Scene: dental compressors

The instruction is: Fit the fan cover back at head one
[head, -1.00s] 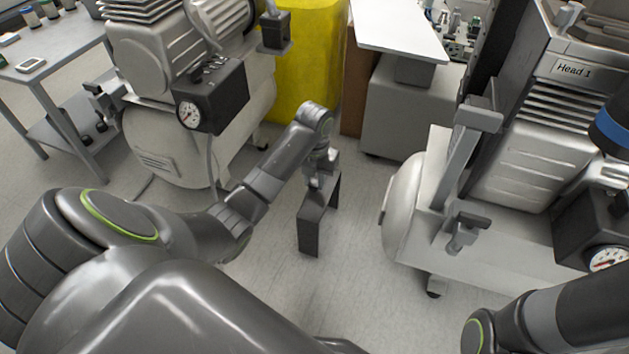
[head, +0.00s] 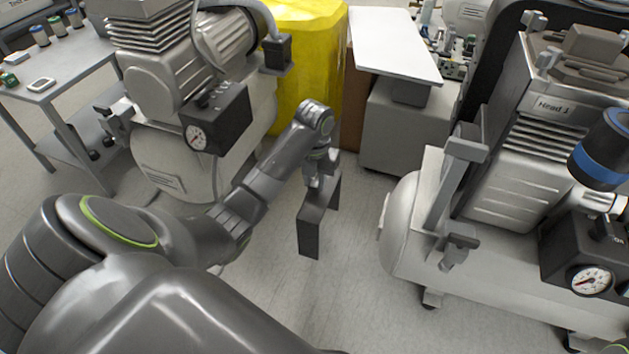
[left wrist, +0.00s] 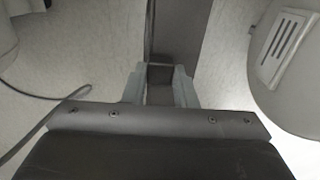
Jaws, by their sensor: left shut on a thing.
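My left gripper (head: 320,172) is shut on a dark grey bent plate, which I take to be the fan cover (head: 310,228). The plate hangs below the fingers above the floor, clear of both compressors. In the left wrist view my left gripper's fingers (left wrist: 160,88) close on the dark plate (left wrist: 182,30); its far end runs out of the picture. The compressor head labelled "Head 1" (head: 500,187) stands to the right, apart from the plate. My right gripper is not in view.
The Head 1 compressor's white tank (head: 405,215) stands right of the held plate. Another compressor (head: 165,150) stands at the left, beside a side table (head: 60,85). A yellow bin (head: 305,60) and white-topped cabinet (head: 395,45) are behind. Floor between the compressors is clear.

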